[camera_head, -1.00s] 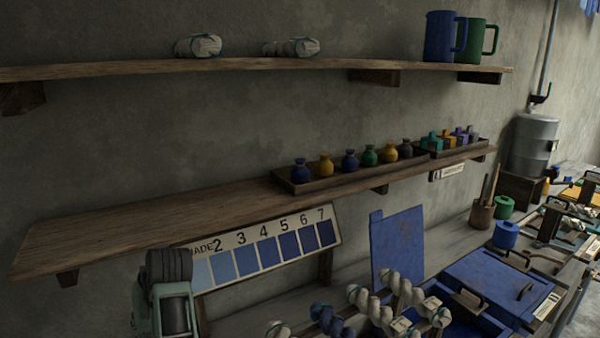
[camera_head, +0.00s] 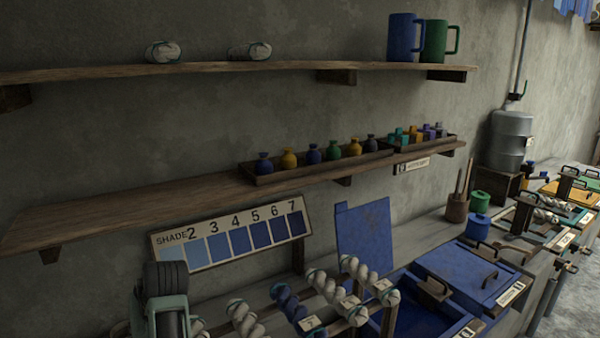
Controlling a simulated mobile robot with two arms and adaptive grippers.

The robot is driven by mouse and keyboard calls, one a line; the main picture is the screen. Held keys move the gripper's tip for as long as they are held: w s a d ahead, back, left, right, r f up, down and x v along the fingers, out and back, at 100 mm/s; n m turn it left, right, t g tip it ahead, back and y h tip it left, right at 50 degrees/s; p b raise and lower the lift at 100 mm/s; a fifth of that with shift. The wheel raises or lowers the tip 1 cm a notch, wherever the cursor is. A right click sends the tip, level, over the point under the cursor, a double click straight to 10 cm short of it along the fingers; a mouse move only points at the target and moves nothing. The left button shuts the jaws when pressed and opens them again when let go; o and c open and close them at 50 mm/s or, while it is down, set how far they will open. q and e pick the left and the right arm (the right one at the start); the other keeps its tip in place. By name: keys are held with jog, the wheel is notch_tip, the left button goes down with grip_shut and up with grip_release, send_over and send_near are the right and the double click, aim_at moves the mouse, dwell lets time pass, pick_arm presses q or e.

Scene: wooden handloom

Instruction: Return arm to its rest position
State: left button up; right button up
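Neither my left nor my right gripper shows in the head view; no fingertips are visible anywhere. A pale green and black jointed part, which looks like a link of one of my arms, rises from the bottom edge at the lower left. It stands in front of the lower left of the shade board (camera_head: 240,236) and beside a row of yarn skeins (camera_head: 290,305). Which arm it belongs to I cannot tell.
The lower wall shelf (camera_head: 130,209) carries trays of small bottles and blocks. The upper shelf (camera_head: 200,70) holds two skeins, a blue mug (camera_head: 402,38) and a green mug (camera_head: 435,40). A blue-lidded vat (camera_head: 465,270) and a metal canister (camera_head: 508,140) stand at the right.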

pick_arm(q)
jog(key=s+d+f+m+t+h, duration=0.15)
jog(key=s+f+m, duration=0.25)
jog(key=s+f, duration=0.9)
jog(key=s+d+m+h, duration=0.2)
jog(key=s+d, duration=0.3)
jog(key=s, duration=0.4)
jog(key=s+d+m+h, duration=0.2)
jog(key=s+d, duration=0.3)
jog(key=s, duration=0.3)
notch_tip(320, 180, down, 30)
jog(key=g+b, duration=0.1)
jog(key=b, duration=0.4)
jog(key=s+a+f+g+b, duration=0.1)
jog(key=s+f+b, duration=0.1)
jog(key=s+f, duration=0.7)
jog(key=s+a+f+b, duration=0.1)
jog(key=s+f+b, duration=0.2)
jog(key=s+f, duration=0.6)
notch_tip(320, 180, down, 5)
jog(key=shift+s+a+r+m+g+y, duration=0.15)
jog(key=shift+s+a+m+g+y, duration=0.05)
jog(key=shift+a+m+g+y, duration=0.2)
pick_arm(e)
notch_tip(320, 180, down, 10)
jog(key=shift+w, duration=0.2)
jog(key=shift+a, duration=0.2)
jog(key=shift+c, duration=0.4)
